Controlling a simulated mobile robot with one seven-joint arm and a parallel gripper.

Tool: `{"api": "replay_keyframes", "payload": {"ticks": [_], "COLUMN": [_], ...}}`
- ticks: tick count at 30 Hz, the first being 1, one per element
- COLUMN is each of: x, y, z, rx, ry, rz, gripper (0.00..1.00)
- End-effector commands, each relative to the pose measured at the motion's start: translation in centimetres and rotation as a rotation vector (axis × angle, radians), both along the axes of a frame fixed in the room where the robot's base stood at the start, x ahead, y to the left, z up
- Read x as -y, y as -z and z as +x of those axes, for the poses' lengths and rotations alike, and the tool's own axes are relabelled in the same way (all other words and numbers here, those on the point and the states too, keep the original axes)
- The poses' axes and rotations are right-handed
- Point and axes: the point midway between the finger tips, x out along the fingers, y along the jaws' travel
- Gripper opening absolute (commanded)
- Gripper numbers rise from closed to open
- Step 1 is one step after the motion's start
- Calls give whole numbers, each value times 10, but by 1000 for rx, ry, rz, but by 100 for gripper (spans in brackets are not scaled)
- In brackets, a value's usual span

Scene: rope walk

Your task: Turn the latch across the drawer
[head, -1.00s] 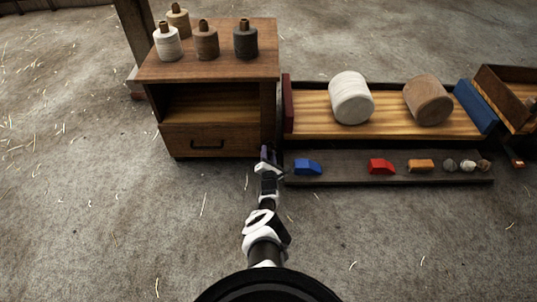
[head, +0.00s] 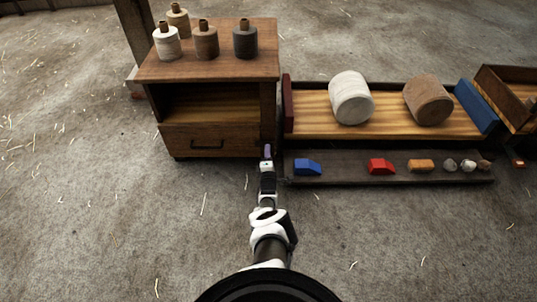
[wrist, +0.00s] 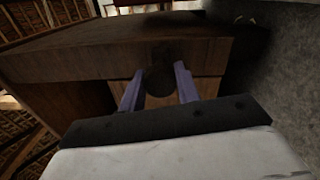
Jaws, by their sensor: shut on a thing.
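The drawer (head: 190,141) is shut in the lower part of the brown wooden cabinet, with a dark handle (head: 208,144) on its front. My gripper (head: 267,149) is at the cabinet's front right edge, beside the drawer. In the wrist view, the two purple fingers of my gripper (wrist: 159,70) stand on either side of a dark, rounded piece, which looks like the latch (wrist: 159,82). My gripper is shut on it. In the head view my gripper hides the latch. Its exact angle is hard to tell in the dark wrist view.
Several spools stand on the cabinet top (head: 225,66). Just right of my gripper is a low dark shelf (head: 340,171) with blue, red and orange blocks and several stones. Behind it a wooden tray (head: 310,124) holds two large rolls. The floor in front is clear.

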Motion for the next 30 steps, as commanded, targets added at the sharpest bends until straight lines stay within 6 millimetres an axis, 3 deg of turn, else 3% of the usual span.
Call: {"api": "replay_keyframes", "payload": {"ticks": [14, 15, 19, 30], "x": [-2, -2, -2, -1], "y": [0, 0, 0, -1], "z": [-1, -1, -1, -4], "rx": [1, 1, 1, 0], "ry": [-4, -4, -3, -2], "rz": [15, 15, 14, 13], "gripper": [10, 36, 53, 53]}}
